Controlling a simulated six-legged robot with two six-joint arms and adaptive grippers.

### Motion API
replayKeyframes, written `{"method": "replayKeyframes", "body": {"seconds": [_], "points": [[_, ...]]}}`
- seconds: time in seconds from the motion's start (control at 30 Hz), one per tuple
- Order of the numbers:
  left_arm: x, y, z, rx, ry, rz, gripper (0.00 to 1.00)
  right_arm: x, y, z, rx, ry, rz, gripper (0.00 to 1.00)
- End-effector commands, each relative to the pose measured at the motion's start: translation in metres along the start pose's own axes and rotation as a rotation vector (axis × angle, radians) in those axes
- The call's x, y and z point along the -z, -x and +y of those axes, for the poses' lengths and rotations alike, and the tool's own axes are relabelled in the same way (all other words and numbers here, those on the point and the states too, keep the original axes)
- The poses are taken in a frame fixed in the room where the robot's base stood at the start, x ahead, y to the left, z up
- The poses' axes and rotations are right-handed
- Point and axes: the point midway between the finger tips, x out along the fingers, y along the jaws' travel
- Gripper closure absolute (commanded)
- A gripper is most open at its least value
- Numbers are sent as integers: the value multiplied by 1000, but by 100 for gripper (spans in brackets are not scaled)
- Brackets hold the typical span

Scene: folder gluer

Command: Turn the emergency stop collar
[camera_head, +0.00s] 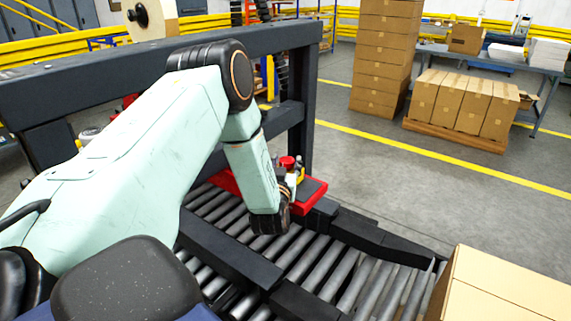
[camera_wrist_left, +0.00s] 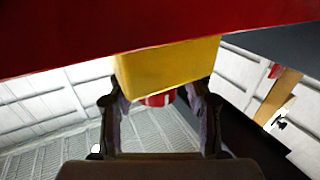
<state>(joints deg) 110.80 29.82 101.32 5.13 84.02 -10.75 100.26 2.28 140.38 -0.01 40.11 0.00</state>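The emergency stop has a red button (camera_head: 287,162) that shows in the head view just past my left wrist, by the red tray-like part beside the rollers. In the head view the fingers are mostly hidden by the wrist. My right gripper is not in view.
A roller conveyor (camera_head: 318,262) runs below my left arm. A dark machine frame (camera_head: 300,95) stands behind it. A red part (camera_head: 313,192) of the machine is close to the wrist. A cardboard box (camera_head: 505,290) is at lower right. Floor beyond is clear up to stacked boxes (camera_head: 382,60).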

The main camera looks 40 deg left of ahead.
Motion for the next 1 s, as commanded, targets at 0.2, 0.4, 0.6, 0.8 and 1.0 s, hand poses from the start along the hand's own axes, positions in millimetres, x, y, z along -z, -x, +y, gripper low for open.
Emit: {"method": "replayKeyframes", "body": {"seconds": [0.2, 0.4, 0.6, 0.8, 1.0], "points": [[0, 0, 0, -1, 0, 0, 72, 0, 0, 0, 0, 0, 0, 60], [0, 0, 1, -2, 0, 1, 89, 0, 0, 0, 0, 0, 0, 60], [1, 0, 0, -5, 1, 0, 94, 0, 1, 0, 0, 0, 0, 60], [2, 0, -1, -53, 1, 0, 94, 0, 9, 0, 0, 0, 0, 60], [3, 0, -3, -168, 0, -1, 94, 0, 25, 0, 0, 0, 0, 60]]}}
